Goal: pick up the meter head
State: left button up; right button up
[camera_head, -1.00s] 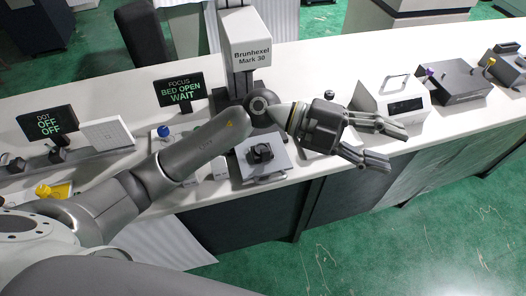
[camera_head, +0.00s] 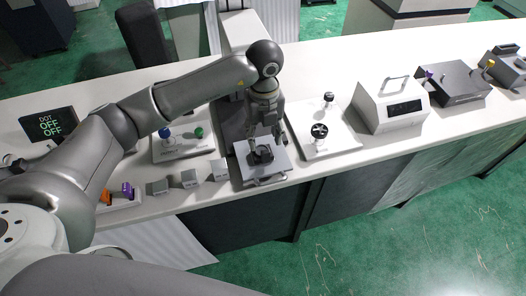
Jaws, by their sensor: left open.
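A small black part (camera_head: 262,156), which looks like the meter head, sits on the pale square bed (camera_head: 277,171) of the machine at the middle of the counter. My left gripper (camera_head: 266,142) points down over this bed, its open fingers just above or around the black part. I cannot tell whether they touch it. The gripper and wrist hide the part's top and much of the machine behind. My right gripper is not in view.
Right of the bed is a white plate (camera_head: 340,145) with black knobs, then a white box with a handle (camera_head: 392,104) and a dark box (camera_head: 452,84). Small grey blocks (camera_head: 190,178) and a plate with blue and green knobs (camera_head: 172,152) stand left. The counter's front edge is close.

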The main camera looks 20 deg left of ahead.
aim_at(265, 150)
pick_arm(q)
jog(key=shift+f, duration=0.7)
jog(key=shift+s+f+p, duration=0.1)
jog(key=shift+f+p, duration=0.25)
jog(key=shift+p, duration=0.1)
jog(key=f, duration=0.1)
jog(key=f+p, duration=0.1)
jog(key=f, duration=0.1)
jog(key=shift+d+f+p, duration=0.25)
jog(key=shift+f+p, duration=0.05)
jog(key=shift+f, duration=0.45)
grip_shut()
jog(key=shift+r, duration=0.1)
